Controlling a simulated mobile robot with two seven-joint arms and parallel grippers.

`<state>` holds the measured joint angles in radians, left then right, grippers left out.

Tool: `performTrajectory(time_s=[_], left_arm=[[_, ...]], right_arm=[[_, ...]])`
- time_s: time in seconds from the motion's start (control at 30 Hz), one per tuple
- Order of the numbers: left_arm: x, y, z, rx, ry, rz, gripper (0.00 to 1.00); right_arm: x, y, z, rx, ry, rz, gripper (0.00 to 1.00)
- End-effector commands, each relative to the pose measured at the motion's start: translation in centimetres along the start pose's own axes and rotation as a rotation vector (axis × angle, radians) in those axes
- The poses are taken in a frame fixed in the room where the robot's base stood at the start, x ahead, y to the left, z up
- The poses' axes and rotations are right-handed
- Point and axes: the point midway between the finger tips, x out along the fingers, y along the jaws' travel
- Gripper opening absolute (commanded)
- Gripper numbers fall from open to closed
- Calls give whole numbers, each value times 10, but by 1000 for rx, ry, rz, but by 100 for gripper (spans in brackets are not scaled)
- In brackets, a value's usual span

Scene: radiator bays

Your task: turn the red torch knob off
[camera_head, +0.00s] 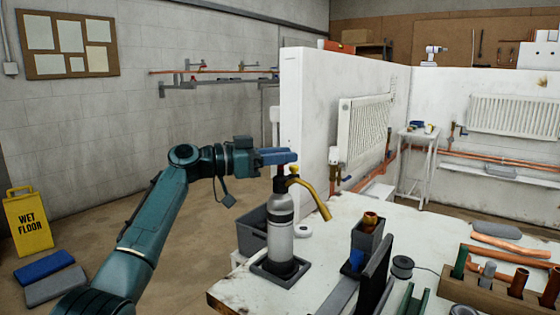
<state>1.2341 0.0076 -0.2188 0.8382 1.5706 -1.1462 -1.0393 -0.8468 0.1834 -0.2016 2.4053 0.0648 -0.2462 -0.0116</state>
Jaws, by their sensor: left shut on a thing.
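The torch (280,232) stands upright on the workbench, with a grey cylinder body, a dark head and a brass burner tube (318,200) angled down to the right. Its base sits in a dark square tray (262,268). My left gripper (282,157) reaches in from the left at the torch's top, its blue fingers shut on the red torch knob. The fingers hide most or all of the knob, so its angle cannot be told. My right gripper is not in view.
A dark holder (367,238) with a copper fitting stands right of the torch, near an upright dark panel (374,276). A rack with copper tubes (486,292) is at the bench's right. A white partition (305,110) with a radiator (364,128) rises behind.

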Motion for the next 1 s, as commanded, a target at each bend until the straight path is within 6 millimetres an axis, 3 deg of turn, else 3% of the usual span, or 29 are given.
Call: performTrajectory(time_s=[0.4, 1.0], left_arm=[[1, 0, 0, -5, -3, 132, 6], [1, 0, 3, -4, -5, 163, 6]], right_arm=[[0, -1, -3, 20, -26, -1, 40], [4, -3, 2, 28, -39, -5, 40]])
